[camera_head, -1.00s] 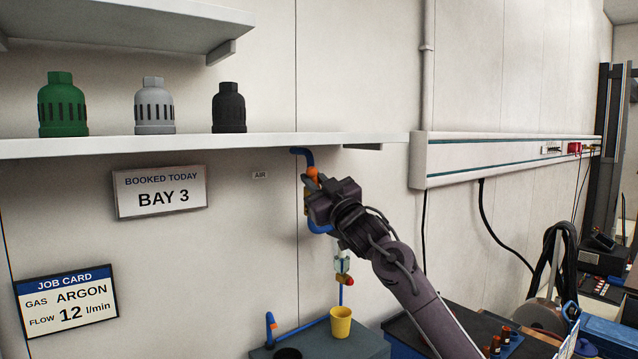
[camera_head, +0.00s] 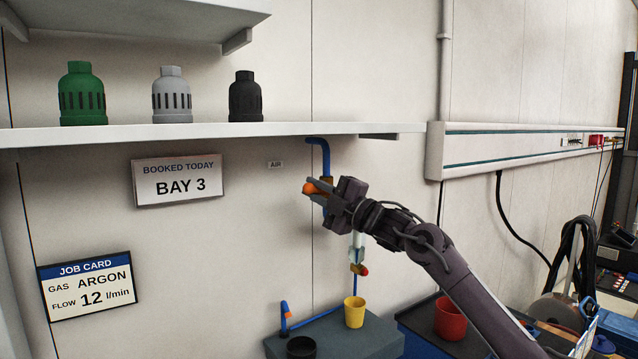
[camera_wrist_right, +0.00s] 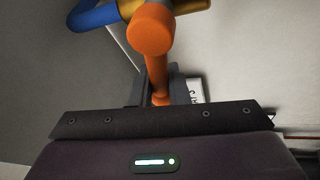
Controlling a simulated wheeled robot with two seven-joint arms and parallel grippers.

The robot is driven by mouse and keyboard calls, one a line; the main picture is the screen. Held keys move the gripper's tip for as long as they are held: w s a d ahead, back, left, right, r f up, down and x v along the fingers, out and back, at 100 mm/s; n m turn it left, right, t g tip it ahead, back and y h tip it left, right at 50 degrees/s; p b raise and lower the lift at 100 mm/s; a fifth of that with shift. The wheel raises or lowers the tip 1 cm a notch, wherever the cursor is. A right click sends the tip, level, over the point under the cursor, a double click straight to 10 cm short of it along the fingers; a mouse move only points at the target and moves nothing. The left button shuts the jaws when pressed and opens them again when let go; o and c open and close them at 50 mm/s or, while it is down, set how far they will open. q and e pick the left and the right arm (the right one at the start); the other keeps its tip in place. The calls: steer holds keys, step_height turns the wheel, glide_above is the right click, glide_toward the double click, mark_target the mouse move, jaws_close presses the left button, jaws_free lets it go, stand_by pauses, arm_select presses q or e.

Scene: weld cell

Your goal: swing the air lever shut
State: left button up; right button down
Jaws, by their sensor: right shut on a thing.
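The air lever is orange (camera_head: 317,187) and sits on a blue pipe (camera_head: 325,155) under the shelf, right of the AIR label (camera_head: 275,164). My right gripper (camera_head: 313,192) is shut on the lever. Its round orange end (camera_wrist_right: 151,34) and shaft show in the right wrist view, with the shaft between my fingers (camera_wrist_right: 157,92). The brass valve body (camera_wrist_right: 188,6) and blue pipe (camera_wrist_right: 95,14) are behind it at the top. In the head view the lever points left; the gripper hides much of the valve. My left gripper is not in view.
The shelf (camera_head: 200,132) with green, grey and black caps runs just above my gripper. A hanging fitting with a red tip (camera_head: 358,268) is below my wrist. A yellow cup (camera_head: 354,312) and a dark cup stand on a grey box (camera_head: 375,343). A red container (camera_head: 450,318) is at lower right.

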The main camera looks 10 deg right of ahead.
steer(key=shift+a+f+n+g+p, duration=0.15)
steer(key=shift+f+n+g, duration=0.3)
steer(key=shift+n, duration=0.5)
steer(key=shift+a+f+n+g+p, duration=0.15)
steer(key=shift+f+n+g, duration=0.3)
steer(key=shift+n, duration=0.5)
steer(key=shift+f, duration=0.2)
steer(key=c, duration=1.4)
jaws_free()
steer(key=shift+d, duration=0.1)
steer(key=shift+s+r, duration=0.15)
steer(key=b+v, duration=0.4)
steer(key=v, duration=0.3)
steer(key=shift+s+d, duration=0.15)
steer(key=shift+s, duration=0.15)
